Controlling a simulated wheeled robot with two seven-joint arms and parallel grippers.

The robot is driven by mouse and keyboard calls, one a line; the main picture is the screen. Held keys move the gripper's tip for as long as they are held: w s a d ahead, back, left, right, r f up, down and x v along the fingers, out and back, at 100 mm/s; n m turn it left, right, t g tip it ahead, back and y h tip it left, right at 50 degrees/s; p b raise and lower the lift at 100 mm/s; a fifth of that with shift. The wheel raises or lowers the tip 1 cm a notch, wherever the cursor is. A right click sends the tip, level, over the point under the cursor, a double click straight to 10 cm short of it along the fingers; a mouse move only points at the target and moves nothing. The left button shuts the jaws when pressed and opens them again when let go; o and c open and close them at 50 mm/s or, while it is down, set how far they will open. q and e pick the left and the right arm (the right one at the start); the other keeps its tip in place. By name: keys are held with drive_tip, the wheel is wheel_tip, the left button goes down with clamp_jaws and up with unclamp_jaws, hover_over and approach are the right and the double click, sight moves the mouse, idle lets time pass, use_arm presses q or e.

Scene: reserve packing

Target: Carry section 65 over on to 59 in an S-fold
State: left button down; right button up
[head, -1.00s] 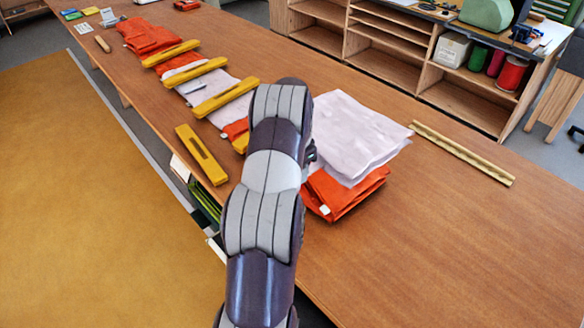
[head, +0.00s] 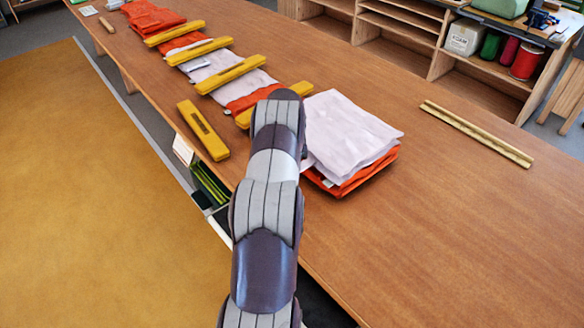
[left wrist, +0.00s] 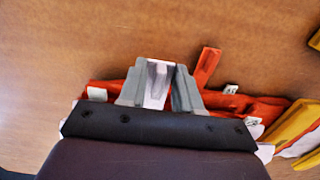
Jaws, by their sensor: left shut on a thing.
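A long strip of orange and white fabric runs along the table. Its near end is a folded stack with a white section (head: 350,130) on top and an orange section (head: 365,178) showing under its front edge. I cannot read section numbers on the small white tags. In the left wrist view, my left gripper (left wrist: 160,72) is shut on white fabric (left wrist: 157,88), with orange fabric (left wrist: 250,104) beside and behind it. In the head view, my arm hides this gripper at the stack's left edge. My right gripper is not in view.
Several yellow bars (head: 230,75) lie across the strip beyond the stack. A loose yellow bar (head: 203,130) lies at the table's left edge. A brass-coloured rail (head: 475,133) lies to the right. The wooden table (head: 440,235) is clear at the near right.

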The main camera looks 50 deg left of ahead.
use_arm(q)
drive_tip(key=shift+r, duration=0.2)
drive_tip(key=c, duration=0.7)
unclamp_jaws()
drive_tip(key=shift+f, duration=0.1)
wheel_tip(320, 180, up, 8)
drive_tip(key=p, duration=0.7)
